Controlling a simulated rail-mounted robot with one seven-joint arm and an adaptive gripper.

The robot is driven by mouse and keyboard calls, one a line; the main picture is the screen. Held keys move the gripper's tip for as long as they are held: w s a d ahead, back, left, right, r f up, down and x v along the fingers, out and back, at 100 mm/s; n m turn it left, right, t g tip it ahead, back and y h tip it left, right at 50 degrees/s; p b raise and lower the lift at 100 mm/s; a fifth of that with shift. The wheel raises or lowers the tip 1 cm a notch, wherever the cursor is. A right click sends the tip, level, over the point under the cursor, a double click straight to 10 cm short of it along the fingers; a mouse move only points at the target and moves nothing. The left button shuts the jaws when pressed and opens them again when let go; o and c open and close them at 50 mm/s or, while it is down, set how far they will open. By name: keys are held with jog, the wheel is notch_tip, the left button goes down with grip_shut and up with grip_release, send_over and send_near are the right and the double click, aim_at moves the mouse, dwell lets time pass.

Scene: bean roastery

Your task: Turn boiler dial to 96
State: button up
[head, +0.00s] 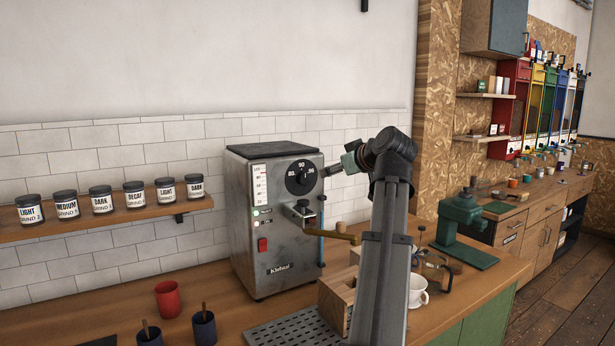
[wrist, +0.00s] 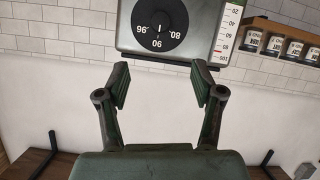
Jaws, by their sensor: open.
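The boiler dial (head: 299,178) is a round black knob on the upper front of the grey metal boiler (head: 270,225), with 80, 90 and 96 marked around it. In the wrist view, which is upside down, the dial (wrist: 160,18) shows at the top edge, partly cut off. Its small white mark appears to point toward 90. My gripper (head: 335,168) is to the right of the dial in the head view, apart from it. In the wrist view my gripper (wrist: 160,82) has its fingers spread wide with nothing between them.
A portafilter handle (head: 342,238) sticks out below the dial. A red switch (head: 262,245) and a level scale (head: 259,183) are on the boiler's left side. Labelled jars stand on a wall shelf (head: 100,222). A red cup (head: 168,299) and a white cup (head: 418,291) stand on the counter.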

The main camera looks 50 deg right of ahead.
aim_at(305, 178)
jog(key=p+x, duration=0.3)
jog(key=x, duration=1.4)
jog(key=shift+w+f, duration=0.1)
jog(key=shift+f, duration=0.05)
jog(key=c, duration=1.1)
